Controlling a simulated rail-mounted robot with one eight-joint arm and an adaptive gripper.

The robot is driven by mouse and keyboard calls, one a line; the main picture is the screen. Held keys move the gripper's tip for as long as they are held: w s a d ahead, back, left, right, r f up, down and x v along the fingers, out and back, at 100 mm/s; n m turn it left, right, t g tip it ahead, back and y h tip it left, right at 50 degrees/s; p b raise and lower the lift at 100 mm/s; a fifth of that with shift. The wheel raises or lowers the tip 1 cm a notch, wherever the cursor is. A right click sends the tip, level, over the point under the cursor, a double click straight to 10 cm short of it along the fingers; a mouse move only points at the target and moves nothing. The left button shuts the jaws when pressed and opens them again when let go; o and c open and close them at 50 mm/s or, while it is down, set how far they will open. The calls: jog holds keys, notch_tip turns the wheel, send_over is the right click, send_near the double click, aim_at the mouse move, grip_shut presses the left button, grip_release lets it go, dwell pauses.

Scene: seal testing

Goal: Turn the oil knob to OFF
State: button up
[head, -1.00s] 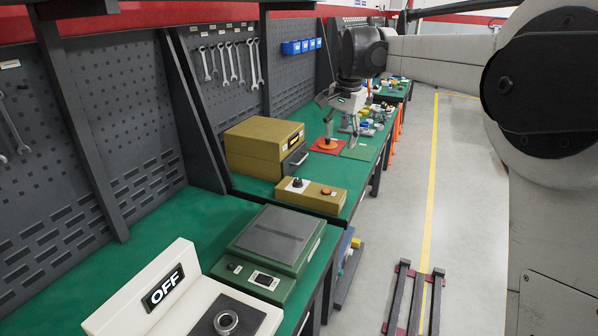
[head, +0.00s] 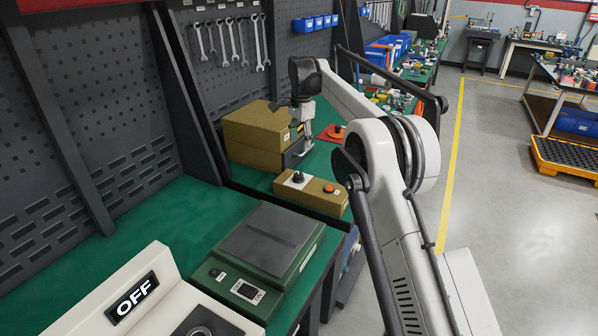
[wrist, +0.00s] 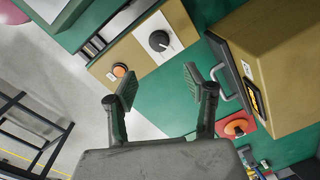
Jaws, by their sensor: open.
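A tan control box (head: 316,196) stands on the green bench, with a black knob (head: 298,177) on a white plate and an orange button (head: 329,188). In the wrist view, the black knob (wrist: 159,41) is at upper centre with a pale pointer mark, and the orange button (wrist: 119,70) is left of it. My gripper (wrist: 160,80) is open and empty, fingers apart. The knob shows beyond the fingertips, not between them. In the head view, my gripper (head: 301,143) hangs behind the box, near the larger tan cabinet. No label is readable beside the knob.
The larger tan cabinet (head: 255,134) with a grey handle (wrist: 222,83) stands close to my gripper. An orange-and-red item (wrist: 237,127) lies beside the cabinet.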

aim_at(299, 174)
notch_tip(299, 174, down, 13)
jog(key=shift+w+a+f, duration=0.15)
jog(key=shift+f, duration=0.05)
dwell(0.3)
jog(key=c, duration=1.1)
